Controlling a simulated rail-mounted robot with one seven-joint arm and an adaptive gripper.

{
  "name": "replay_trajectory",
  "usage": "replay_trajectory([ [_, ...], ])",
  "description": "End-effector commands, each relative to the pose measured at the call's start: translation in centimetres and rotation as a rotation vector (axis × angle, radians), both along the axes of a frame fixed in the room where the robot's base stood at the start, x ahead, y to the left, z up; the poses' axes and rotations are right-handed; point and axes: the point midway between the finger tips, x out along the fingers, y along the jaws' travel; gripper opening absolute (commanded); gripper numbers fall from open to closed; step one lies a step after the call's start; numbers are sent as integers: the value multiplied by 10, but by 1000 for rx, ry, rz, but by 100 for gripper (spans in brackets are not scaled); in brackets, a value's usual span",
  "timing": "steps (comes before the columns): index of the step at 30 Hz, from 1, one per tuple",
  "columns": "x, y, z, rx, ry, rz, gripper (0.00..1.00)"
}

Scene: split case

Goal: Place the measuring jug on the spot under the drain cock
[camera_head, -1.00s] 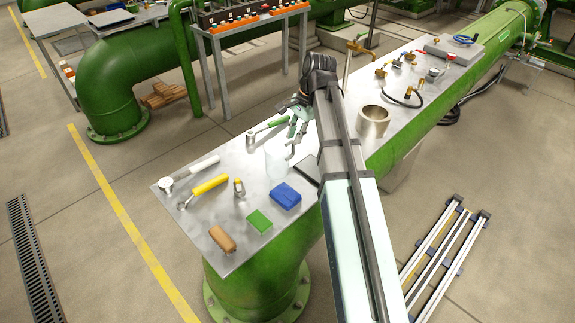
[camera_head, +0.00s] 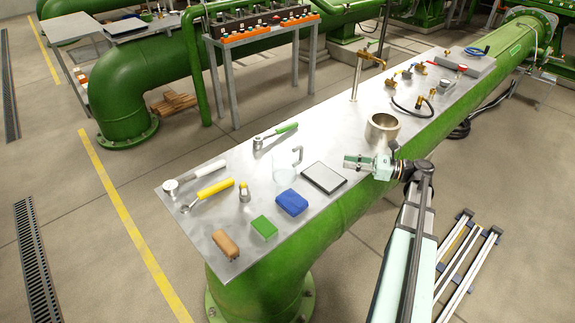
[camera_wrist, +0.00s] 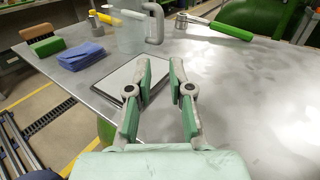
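The measuring jug (camera_head: 283,173) is clear, with a grey handle, and stands upright on the metal bench top. It also shows in the wrist view (camera_wrist: 131,40), beyond my fingers, with its handle (camera_wrist: 155,24) to the right. A brass drain cock (camera_head: 371,61) is on an upright pipe at the bench's far edge. No marked spot can be made out under it. My gripper (camera_head: 348,161) is over the bench, right of the jug and apart from it. In the wrist view its fingers (camera_wrist: 162,68) are apart with nothing between them.
A dark-edged flat pad (camera_head: 324,177) lies between jug and gripper. A metal pot (camera_head: 382,129) stands near the gripper. A green-handled tool (camera_head: 275,134), a blue cloth (camera_head: 291,202) and a green block (camera_head: 263,228) lie around the jug. Bare bench lies between jug and drain cock.

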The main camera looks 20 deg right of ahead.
Motion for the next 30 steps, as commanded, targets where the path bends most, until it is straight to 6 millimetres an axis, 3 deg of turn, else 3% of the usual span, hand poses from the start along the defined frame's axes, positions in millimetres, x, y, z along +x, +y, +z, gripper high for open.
replay_trajectory([
  [15, 47, 85, 3, -2, 0, 6, 20],
  [30, 66, 116, 4, -3, 1, 6, 20],
])
